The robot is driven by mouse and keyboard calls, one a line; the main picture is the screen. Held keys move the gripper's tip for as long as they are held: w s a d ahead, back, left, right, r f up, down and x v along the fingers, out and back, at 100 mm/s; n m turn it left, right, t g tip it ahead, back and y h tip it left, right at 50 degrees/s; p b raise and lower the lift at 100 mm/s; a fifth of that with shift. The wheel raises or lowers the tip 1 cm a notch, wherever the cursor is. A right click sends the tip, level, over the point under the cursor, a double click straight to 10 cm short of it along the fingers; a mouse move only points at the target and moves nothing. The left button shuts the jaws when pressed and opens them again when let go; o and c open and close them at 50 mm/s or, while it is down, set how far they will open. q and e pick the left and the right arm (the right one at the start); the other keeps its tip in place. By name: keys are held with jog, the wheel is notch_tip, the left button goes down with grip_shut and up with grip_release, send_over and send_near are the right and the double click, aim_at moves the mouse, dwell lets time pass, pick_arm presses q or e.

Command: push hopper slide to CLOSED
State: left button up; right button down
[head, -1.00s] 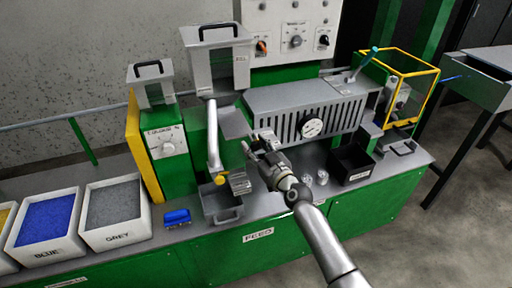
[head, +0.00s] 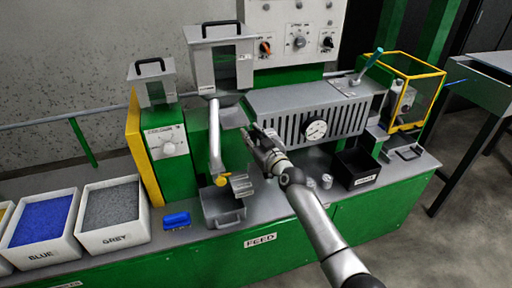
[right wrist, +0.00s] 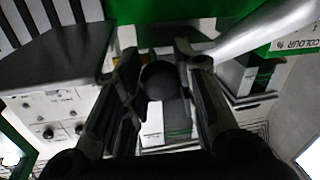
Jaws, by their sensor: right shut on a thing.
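The hopper (head: 222,72) is a grey box with a black top handle, up on the green machine body. Its grey slide plate (head: 233,117) sticks out low at the front, partly under the hopper. My right gripper (head: 252,135) is at the plate's front end. In the right wrist view its fingers (right wrist: 158,85) stand either side of a dark round knob (right wrist: 160,80) and are shut on it. The knob is hidden by the fingers in the head view. No CLOSED mark can be read. My left gripper is not in view.
A gauge (head: 317,129) on a slotted grey housing is to the right. A black bin (head: 356,168) and small clear cups (head: 327,181) stand on the bench. Bins of pellets (head: 110,215) are at the left.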

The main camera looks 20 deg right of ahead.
jog(key=shift+r, duration=0.1)
jog(key=c, duration=1.6)
grip_release()
jog(key=o, duration=0.5)
jog(key=shift+w+f, duration=0.2)
jog(key=shift+w, duration=0.05)
jog(key=shift+s+r, duration=0.1)
jog(key=shift+s, duration=0.05)
jog(key=v, duration=1.2)
